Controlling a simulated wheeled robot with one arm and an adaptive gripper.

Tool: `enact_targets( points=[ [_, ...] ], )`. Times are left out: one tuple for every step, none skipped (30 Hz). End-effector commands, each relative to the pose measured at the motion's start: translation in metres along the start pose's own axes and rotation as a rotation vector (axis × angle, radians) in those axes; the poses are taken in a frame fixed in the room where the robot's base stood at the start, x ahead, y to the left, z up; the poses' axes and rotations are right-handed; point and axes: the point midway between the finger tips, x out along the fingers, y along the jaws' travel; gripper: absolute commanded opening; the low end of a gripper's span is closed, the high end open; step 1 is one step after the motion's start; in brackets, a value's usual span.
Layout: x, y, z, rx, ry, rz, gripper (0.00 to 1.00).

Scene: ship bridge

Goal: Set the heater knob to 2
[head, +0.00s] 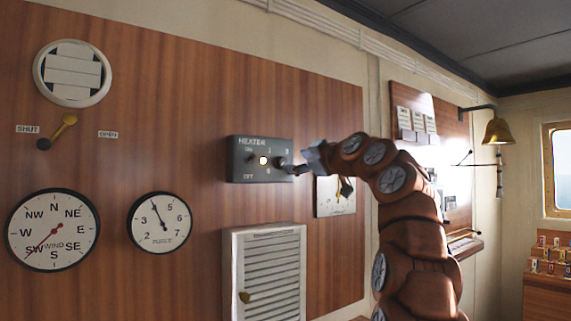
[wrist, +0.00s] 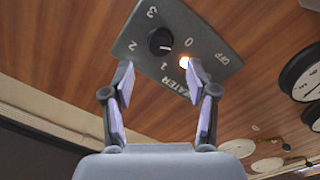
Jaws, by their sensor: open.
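The heater panel (head: 239,172) is a dark box on the wood wall, with a lit lamp, a switch at its left and a dark round knob (head: 280,161) at its right. My gripper (head: 293,169) is in front of the panel's right end. In the wrist view, the black heater knob (wrist: 160,41) sits among the marks 0, 1, 2 and 3; its pointer is too small to read surely. My gripper (wrist: 161,70) is open and empty there, its fingertips apart on either side below the knob. I see no contact with the knob.
A louvred white cabinet (head: 265,275) is below the panel. A pale sheet or plate (head: 328,208) hangs right of it, partly hidden by my arm. Two dials (head: 159,222) and a yellow-handled lever (head: 62,130) are to the left.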

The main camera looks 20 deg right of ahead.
Motion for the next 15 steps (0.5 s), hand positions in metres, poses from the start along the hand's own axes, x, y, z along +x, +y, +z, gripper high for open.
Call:
enact_targets(
  points=[
    [0.006,0.001,-0.001,0.000,-0.002,-0.001,0.58],
    [0.009,0.001,-0.002,0.000,-0.002,-0.002,0.58],
    [0.014,0.001,-0.002,0.001,-0.003,-0.002,0.58],
    [0.018,0.001,-0.001,0.001,-0.003,-0.003,0.58],
    [0.023,0.001,-0.001,0.001,-0.003,-0.003,0.58],
    [0.029,0.002,-0.001,0.002,-0.004,-0.003,0.58],
    [0.034,0.002,-0.001,0.002,-0.003,-0.003,0.58],
    [0.038,0.002,-0.001,0.003,-0.003,-0.002,0.58],
    [0.043,0.002,-0.001,0.004,-0.003,-0.002,0.58],
    [0.047,0.002,-0.001,0.004,-0.003,-0.002,0.58],
    [0.051,0.003,-0.002,0.003,-0.003,-0.002,0.58],
    [0.056,0.002,-0.002,0.003,-0.003,-0.002,0.58],
    [0.059,0.002,-0.002,0.003,-0.003,-0.003,0.58],
    [0.062,0.001,-0.001,0.002,-0.003,-0.003,0.58],
    [0.065,0.001,-0.001,0.002,-0.003,-0.003,0.58]
  ],
)
